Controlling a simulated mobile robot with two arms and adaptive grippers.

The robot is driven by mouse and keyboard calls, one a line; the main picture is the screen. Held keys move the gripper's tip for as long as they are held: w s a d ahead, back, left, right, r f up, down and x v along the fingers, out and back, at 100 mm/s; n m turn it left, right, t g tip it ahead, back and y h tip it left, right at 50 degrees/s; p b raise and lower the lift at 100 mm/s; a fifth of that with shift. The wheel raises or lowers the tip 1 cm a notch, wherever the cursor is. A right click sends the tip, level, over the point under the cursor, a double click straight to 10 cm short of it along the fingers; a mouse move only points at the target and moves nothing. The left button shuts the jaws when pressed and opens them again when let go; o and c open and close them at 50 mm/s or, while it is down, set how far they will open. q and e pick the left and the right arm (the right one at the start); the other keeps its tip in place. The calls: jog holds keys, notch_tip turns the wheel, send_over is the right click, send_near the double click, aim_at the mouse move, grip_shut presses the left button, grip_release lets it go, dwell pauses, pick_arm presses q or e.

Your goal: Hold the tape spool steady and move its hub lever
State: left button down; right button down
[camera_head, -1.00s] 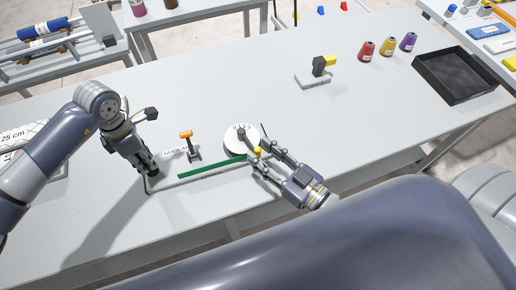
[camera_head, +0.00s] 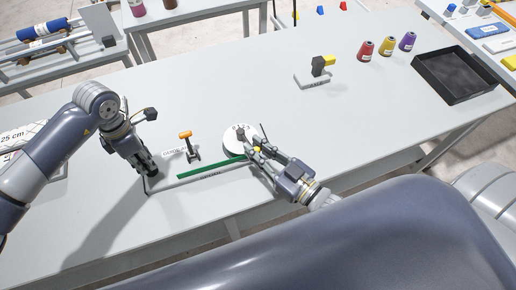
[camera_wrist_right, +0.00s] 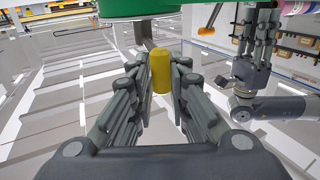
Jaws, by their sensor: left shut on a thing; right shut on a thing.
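The yellow knob of the hub lever (camera_head: 257,149) is at the disc's front right. In the right wrist view the yellow knob (camera_wrist_right: 161,72) stands between the fingers of my right gripper (camera_wrist_right: 160,85), which is shut on it; the gripper also shows in the head view (camera_head: 260,152).
An orange-topped stand (camera_head: 185,135) is just behind the base. A block with a yellow and black piece (camera_head: 322,66), several thread cones (camera_head: 387,46) and a black tray (camera_head: 455,75) are farther right. The middle of the table is clear.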

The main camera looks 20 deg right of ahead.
jog(key=a, duration=0.3)
jog(key=shift+s+a+f, duration=0.2)
jog(key=c, duration=1.6)
grip_release()
jog(key=shift+f, duration=0.1)
jog(key=shift+d, duration=0.15)
jog(key=v, duration=1.2)
jog(key=shift+r, duration=0.35)
